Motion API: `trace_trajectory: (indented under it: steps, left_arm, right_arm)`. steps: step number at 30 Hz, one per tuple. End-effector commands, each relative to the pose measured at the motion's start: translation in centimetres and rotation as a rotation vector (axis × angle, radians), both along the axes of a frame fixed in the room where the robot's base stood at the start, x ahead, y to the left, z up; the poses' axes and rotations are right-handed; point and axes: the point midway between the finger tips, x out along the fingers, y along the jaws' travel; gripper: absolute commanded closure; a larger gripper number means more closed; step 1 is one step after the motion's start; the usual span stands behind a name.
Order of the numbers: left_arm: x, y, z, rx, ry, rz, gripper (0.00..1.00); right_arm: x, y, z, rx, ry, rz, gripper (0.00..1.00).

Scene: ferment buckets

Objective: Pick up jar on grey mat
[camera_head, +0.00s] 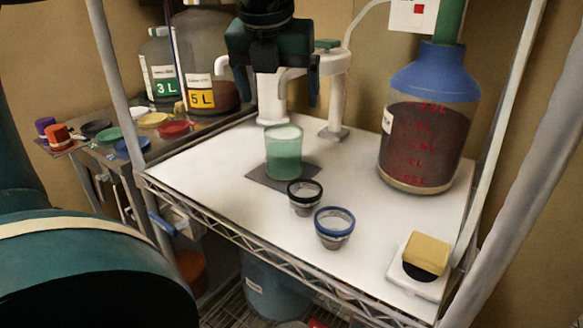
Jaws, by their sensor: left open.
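A translucent green jar (283,155) with a pale top stands upright on a small dark grey mat (262,178) on the white shelf. My left gripper (277,98) is at the top middle, its two fingers pointing down and spread apart with nothing between them. In the picture it is just above the jar, apart from it. How far it is from the jar in depth is hard to tell. My right gripper is not in view.
A black-rimmed cup (305,198) and a blue-rimmed cup (334,230) stand in front of the jar. A large blue-topped bottle (428,140) stands right, with a yellow sponge (427,252) near the front. Shelf posts flank the white shelf (210,170).

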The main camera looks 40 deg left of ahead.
Motion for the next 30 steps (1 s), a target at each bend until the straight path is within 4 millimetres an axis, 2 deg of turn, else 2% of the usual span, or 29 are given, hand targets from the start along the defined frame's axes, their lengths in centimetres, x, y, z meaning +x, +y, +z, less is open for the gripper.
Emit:
trace_trajectory:
  steps: [6,9,17,24,30]
  left_arm:
    - [1.3,0.7,-4.1,-0.003,0.006,-0.001,0.12]
    - [1.9,1.0,-5.5,-0.002,0.006,-0.002,0.12]
    - [2.4,1.3,-7.4,-0.004,0.005,-0.002,0.12]
    - [3.1,1.8,-10.8,-0.004,0.006,-0.002,0.12]
    - [3.5,2.0,-11.7,-0.004,0.003,-0.003,0.12]
  right_arm:
    - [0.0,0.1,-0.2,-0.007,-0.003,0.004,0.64]
    - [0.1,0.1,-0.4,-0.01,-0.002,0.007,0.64]
    - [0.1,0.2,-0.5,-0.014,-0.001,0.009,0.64]
    - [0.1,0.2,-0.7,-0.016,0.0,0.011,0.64]
    - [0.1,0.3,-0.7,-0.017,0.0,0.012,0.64]
